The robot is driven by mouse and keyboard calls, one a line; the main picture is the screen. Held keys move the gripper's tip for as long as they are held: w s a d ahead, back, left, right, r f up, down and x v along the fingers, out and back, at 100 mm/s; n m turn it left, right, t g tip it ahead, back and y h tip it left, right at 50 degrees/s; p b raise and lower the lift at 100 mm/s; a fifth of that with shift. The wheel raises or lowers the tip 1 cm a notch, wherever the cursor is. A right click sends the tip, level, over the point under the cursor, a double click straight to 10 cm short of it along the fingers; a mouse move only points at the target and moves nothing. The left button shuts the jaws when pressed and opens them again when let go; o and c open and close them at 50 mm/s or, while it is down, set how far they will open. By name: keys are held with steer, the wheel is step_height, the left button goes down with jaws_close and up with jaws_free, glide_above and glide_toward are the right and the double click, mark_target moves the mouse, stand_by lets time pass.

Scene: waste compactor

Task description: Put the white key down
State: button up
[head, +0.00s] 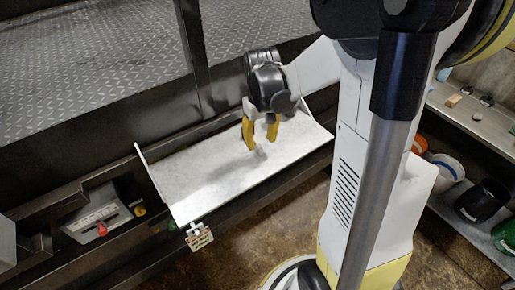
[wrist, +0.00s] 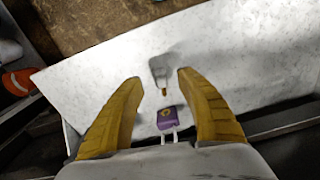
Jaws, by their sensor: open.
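My gripper (head: 261,141) is open above the white tray (head: 205,180), with its yellow fingers pointing down. A small pale piece (wrist: 160,69) with a brownish tip lies on the tray beyond the fingertips. It looks like the white key, but it blends with the tray and a shadow. A purple piece (wrist: 167,118) with two white prongs, perhaps a padlock, shows nearer the palm, apart from the fingers. In the head view the key cannot be clearly made out.
A grey control box (head: 100,216) with a red part stands left of the tray. A shelf (head: 480,122) with small items and several containers is at the right. The tray is mostly clear.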

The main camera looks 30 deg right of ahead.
mark_target(260, 147)
steer(key=f, duration=0.3)
steer(key=f+b, duration=0.1)
steer(key=shift+w+f, duration=0.35)
steer(key=shift+w, duration=0.05)
steer(key=shift+c, duration=0.5)
jaws_close()
steer(key=shift+r, duration=0.1)
